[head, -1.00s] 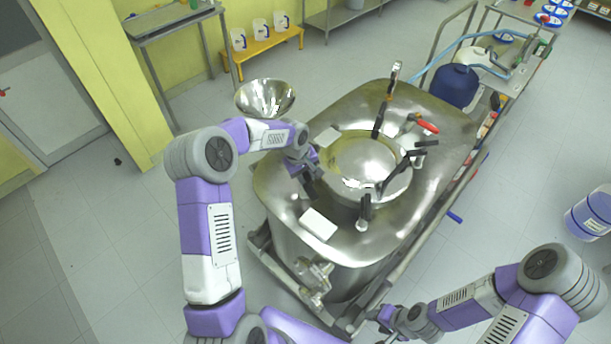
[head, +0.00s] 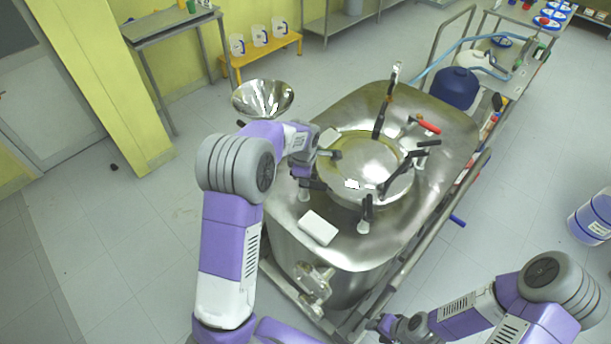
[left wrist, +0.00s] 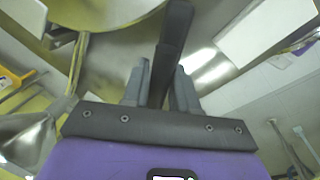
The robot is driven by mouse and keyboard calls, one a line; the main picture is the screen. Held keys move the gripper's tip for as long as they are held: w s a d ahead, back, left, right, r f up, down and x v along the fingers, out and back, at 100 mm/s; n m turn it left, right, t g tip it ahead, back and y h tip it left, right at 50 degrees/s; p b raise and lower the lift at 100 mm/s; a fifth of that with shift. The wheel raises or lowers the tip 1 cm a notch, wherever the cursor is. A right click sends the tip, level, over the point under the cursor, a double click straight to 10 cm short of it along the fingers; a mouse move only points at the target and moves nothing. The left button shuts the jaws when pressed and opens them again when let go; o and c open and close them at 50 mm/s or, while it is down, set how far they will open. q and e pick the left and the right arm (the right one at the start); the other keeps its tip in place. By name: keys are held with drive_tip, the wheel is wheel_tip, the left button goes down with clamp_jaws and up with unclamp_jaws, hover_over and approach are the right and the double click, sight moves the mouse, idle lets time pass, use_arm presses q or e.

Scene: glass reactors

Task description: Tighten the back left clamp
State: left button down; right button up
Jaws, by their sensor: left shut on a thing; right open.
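The steel reactor (head: 400,240) has a round lid (head: 365,165) with several black-handled clamps around its rim. My left gripper (head: 322,166) is at the left side of the lid. In the left wrist view its two grey fingers (left wrist: 160,88) are shut on a black clamp handle (left wrist: 173,45), which stands up between them. The clamp's lower part is largely hidden by the gripper. Another clamp (head: 381,118) stands at the back of the lid, and one (head: 367,208) at the front. My right gripper (head: 380,323) is open, low in front of the reactor.
A white block (head: 318,227) lies on the reactor top, front left of the lid. A steel funnel bowl (head: 262,97) is behind my left arm. A trolley with a blue container (head: 454,88) stands back right.

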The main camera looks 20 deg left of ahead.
use_arm(q)
drive_tip(key=n+p, duration=0.1)
drive_tip(key=n, duration=0.2)
drive_tip(key=shift+w+r+n+y, duration=0.1)
drive_tip(key=shift+n+y, duration=0.2)
drive_tip(key=shift+y, duration=0.1)
drive_tip(key=shift+w+n+g+p, duration=0.1)
drive_tip(key=shift+n+g+p, duration=0.3)
drive_tip(key=shift+n+p, duration=1.05)
drive_tip(key=shift+a+n+b, duration=0.1)
drive_tip(key=shift+n+b, duration=0.2)
drive_tip(key=shift+n, duration=0.25)
drive_tip(key=c, duration=1)
unclamp_jaws()
drive_tip(key=r, duration=0.4)
drive_tip(key=s+d+r+p, duration=0.1)
drive_tip(key=r, duration=0.2)
drive_tip(key=shift+d+r, duration=0.1)
